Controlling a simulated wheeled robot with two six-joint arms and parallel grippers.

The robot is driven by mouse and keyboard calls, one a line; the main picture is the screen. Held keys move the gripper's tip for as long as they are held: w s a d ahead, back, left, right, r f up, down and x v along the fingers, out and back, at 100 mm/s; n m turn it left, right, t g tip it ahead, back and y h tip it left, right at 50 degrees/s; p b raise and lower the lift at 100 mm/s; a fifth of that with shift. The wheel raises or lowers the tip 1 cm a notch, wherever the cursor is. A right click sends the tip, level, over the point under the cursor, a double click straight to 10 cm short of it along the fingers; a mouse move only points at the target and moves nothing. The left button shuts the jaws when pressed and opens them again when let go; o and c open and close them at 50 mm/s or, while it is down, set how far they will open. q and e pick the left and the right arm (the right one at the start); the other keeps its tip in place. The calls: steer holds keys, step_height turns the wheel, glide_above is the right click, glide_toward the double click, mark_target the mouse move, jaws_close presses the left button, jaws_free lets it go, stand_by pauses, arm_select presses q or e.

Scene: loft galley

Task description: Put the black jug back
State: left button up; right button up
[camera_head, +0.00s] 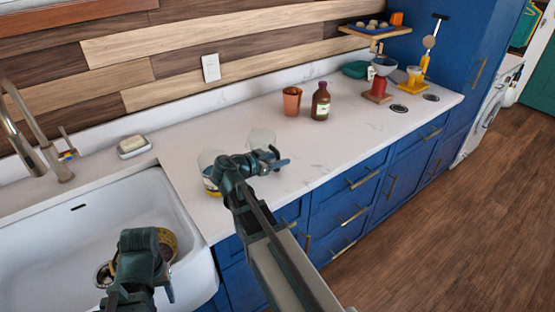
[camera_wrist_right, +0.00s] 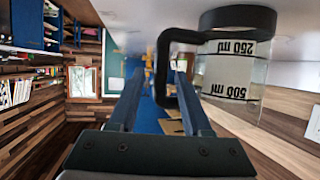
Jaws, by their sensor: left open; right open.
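The black jug (camera_head: 262,138) is a clear vessel standing on the white worktop, partly behind my right gripper (camera_head: 274,162) in the head view. In the right wrist view the jug (camera_wrist_right: 228,75) shows a black band, a black handle and "250 ml" and "500 ml" marks. Its handle (camera_wrist_right: 163,65) appears between or just beyond the open fingers of my right gripper (camera_wrist_right: 158,100); contact cannot be made out. My left gripper (camera_head: 150,268) is open and empty above the white sink.
A second clear vessel (camera_head: 207,160) with yellow at its bottom stands left of my right gripper. A copper cup (camera_head: 291,101) and brown bottle (camera_head: 320,102) stand further right. A yellowish round thing (camera_head: 168,240) is in the sink (camera_head: 60,235). A soap dish (camera_head: 133,147) sits behind.

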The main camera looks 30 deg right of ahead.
steer(key=p+v, duration=0.4)
steer(key=v, duration=0.8)
